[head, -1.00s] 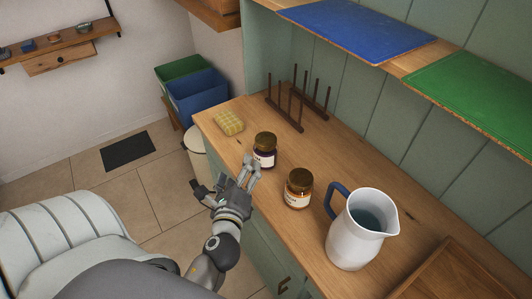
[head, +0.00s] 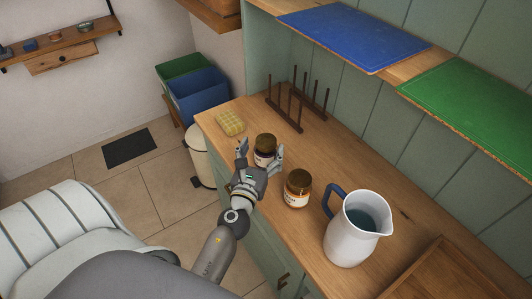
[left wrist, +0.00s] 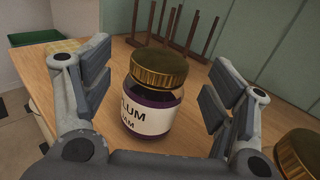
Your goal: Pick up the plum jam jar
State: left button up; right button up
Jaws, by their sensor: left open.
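The plum jam jar (head: 265,148) stands upright on the wooden counter, with a brown-gold lid and a dark purple body. In the left wrist view the jar (left wrist: 150,118) shows a white label with "LUM" and "AM" readable. My left gripper (head: 260,152) is open, with one finger on each side of the jar. In the left wrist view its fingers (left wrist: 154,85) show gaps to the jar on both sides, the left gap looking narrower. My right gripper is not in view.
A white pitcher (head: 352,240) with a blue handle is further right. A yellow sponge (head: 230,123) and a dark peg rack (head: 297,105) stand beyond. Shelves with a blue board (head: 353,35) overhang the counter.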

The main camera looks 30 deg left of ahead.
aim_at(269, 134)
pick_arm(q)
jog(key=x, duration=0.4)
jog(key=shift+w+p, duration=0.15)
jog(key=shift+p, duration=0.15)
jog(key=shift+c, duration=0.3)
grip_shut()
